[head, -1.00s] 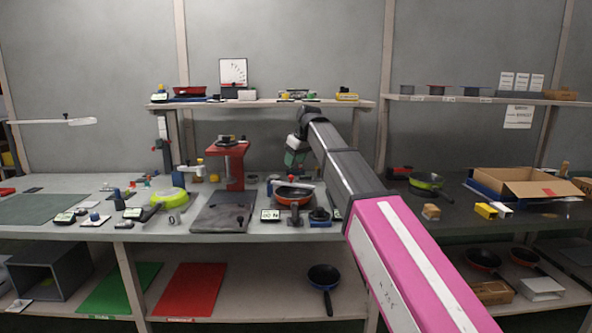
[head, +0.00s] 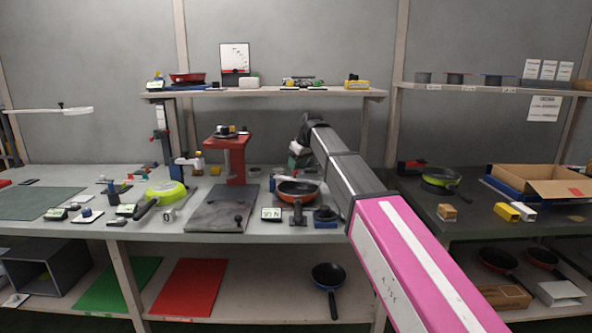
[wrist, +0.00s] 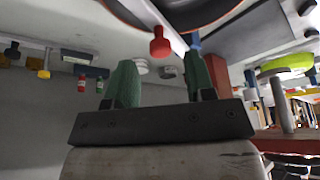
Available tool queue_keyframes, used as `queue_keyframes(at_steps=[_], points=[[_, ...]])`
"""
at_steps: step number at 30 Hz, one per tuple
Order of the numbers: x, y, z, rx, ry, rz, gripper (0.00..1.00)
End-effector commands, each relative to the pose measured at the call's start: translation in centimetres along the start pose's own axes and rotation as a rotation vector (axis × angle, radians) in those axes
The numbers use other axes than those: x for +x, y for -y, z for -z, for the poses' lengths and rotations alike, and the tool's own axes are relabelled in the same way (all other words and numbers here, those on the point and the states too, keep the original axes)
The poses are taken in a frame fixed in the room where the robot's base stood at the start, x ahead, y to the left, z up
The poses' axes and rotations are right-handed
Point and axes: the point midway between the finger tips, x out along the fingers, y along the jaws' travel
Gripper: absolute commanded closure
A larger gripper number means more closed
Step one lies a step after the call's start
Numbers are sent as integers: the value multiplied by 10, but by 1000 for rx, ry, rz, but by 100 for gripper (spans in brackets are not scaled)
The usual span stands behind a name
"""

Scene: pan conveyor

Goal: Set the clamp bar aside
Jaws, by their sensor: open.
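A red pan (head: 296,197) sits on the workbench right of the grey mat. A pale strip across its top (head: 309,182) looks like the clamp bar, but it is small and partly hidden. In the wrist view a pale bar (wrist: 172,30) runs along the dark pan, with a red knob (wrist: 159,46) beside it. My gripper (head: 297,163) hangs just above the pan. In the wrist view its two green fingers (wrist: 160,72) stand wide apart with nothing between them. The bar and knob lie beyond the fingertips, apart from them as far as I can tell.
A red press-like stand (head: 236,160) rises left of the pan, behind the grey mat (head: 222,208). A small display (head: 271,214) and a dark stand (head: 298,212) sit in front of the pan. A lime pan (head: 165,190) lies farther left. A shelf (head: 300,94) hangs above.

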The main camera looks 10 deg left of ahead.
Motion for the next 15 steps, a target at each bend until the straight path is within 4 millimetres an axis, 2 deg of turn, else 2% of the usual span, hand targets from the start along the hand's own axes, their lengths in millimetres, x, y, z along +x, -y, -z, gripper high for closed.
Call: queue_keyframes(at_steps=[6,15], points=[[24,0,0,0,1,0,50],[29,0,0,0,0,0,50]])
